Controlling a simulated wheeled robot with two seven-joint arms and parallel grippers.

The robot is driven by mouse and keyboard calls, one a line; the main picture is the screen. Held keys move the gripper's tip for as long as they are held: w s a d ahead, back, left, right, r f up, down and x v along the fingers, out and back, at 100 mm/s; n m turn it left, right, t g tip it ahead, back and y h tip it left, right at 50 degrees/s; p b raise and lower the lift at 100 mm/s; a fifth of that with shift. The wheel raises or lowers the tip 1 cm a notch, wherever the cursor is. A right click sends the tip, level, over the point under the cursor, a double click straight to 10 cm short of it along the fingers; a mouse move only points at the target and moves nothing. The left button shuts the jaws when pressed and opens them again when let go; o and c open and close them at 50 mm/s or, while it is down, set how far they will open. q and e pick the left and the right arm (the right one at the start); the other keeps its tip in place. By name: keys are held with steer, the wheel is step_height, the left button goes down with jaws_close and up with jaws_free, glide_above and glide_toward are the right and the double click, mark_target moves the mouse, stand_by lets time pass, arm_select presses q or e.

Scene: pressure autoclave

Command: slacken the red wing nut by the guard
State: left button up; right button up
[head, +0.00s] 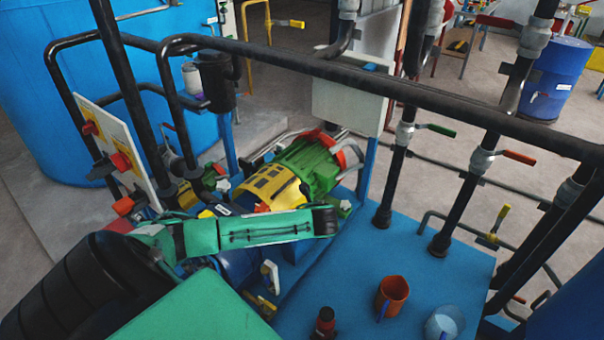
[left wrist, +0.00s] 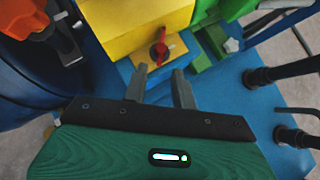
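The red wing nut (left wrist: 159,48) shows in the left wrist view, on the front face of a yellow block below the yellow guard (left wrist: 145,15). My left gripper (left wrist: 160,74) is open. Its two grey fingertips are just short of the wing nut, which shows beyond the gap between them; nothing is held. In the head view the yellow guard (head: 272,187) lies beside the green motor (head: 308,165). My green-sleeved left arm crosses in front of it, and I cannot make out the wing nut or left fingertips there. My right gripper is in neither view.
Black pipe rails (head: 340,72) cross above the machine. A panel with red handles (head: 122,160) stands at left. On the blue base are an orange mug (head: 392,296), a clear cup (head: 443,323) and a dark red-topped bottle (head: 325,323). Vertical valve pipes (head: 397,165) stand at right.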

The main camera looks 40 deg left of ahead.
arm_select(q)
steer(key=x, duration=0.7)
steer(key=shift+w+a+f+p, duration=0.15)
steer(key=shift+w+f+p, duration=0.1)
steer(key=shift+p, duration=0.1)
jaws_close()
